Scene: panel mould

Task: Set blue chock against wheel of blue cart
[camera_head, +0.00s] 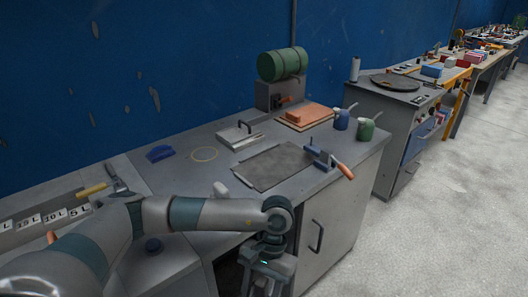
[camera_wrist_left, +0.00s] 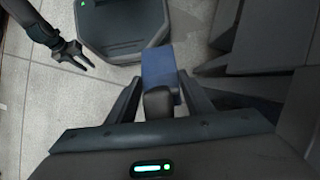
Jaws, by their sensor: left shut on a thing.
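My left gripper (camera_head: 266,286) hangs low in front of the bench in the head view, pointing down. In the left wrist view my left gripper (camera_wrist_left: 159,98) is shut on a blue block with a dark rounded grip, which I take to be the blue chock (camera_wrist_left: 158,63). The chock is held above the floor; its far end is clear of the fingers. My right gripper (camera_wrist_left: 80,60) shows at the left of the wrist view, its fingers apart and empty. I see no blue cart or wheel in either view.
A grey workbench (camera_head: 181,188) carries a dark mat (camera_head: 268,167), a blue vice (camera_head: 319,156), a green drum (camera_head: 282,64), oil cans and a small blue piece (camera_head: 159,153). More benches run along the blue wall. The concrete floor (camera_head: 440,220) at the right is clear.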

